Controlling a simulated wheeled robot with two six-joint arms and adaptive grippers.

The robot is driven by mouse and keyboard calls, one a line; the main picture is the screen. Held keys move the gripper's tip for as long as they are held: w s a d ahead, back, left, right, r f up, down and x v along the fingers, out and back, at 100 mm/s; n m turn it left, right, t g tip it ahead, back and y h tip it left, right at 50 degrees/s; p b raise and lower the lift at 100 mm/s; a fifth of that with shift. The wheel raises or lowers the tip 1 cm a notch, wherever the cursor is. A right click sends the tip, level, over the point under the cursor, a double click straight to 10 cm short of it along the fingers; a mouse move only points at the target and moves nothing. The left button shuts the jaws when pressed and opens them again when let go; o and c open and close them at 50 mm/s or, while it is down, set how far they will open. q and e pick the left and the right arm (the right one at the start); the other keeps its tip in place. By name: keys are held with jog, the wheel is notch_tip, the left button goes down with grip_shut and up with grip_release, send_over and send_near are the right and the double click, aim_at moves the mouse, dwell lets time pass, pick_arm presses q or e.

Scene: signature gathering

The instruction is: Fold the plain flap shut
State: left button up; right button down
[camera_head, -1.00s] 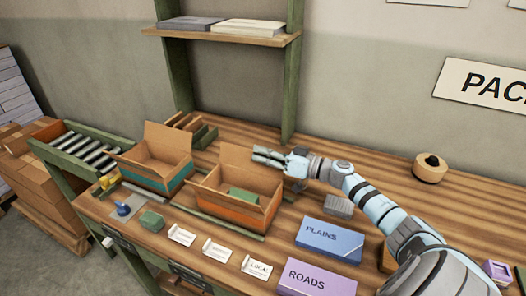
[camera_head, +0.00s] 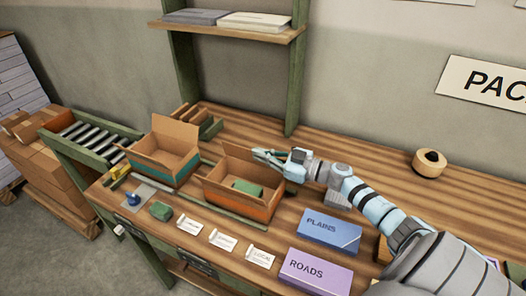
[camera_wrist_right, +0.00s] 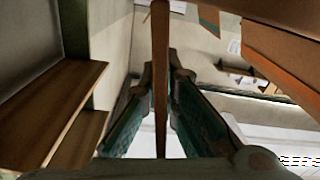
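An open cardboard box with an orange band (camera_head: 258,212) stands on the bench, its flaps raised. A green block (camera_head: 247,187) lies inside it. My right gripper (camera_head: 260,157) is at the back right top edge of this box, its fingers spread apart. In the right wrist view a thin brown board (camera_wrist_right: 160,100), seen edge-on and likely a flap, stands between the two open fingers (camera_wrist_right: 163,75). I cannot tell whether the fingers touch it, or which flap is the plain one. My left gripper is not in view.
A second open box with a teal band (camera_head: 178,172) stands to the left, beside a roller conveyor (camera_head: 92,142). Several white cards (camera_head: 222,240), a blue PLAINS box (camera_head: 330,233) and a purple ROADS box (camera_head: 316,271) lie in front. A tape roll (camera_head: 429,162) is at right.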

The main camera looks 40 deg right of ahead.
dwell(0.3)
jog(key=c, duration=1.8)
grip_release()
jog(key=shift+c, duration=0.2)
jog(key=v, duration=1.2)
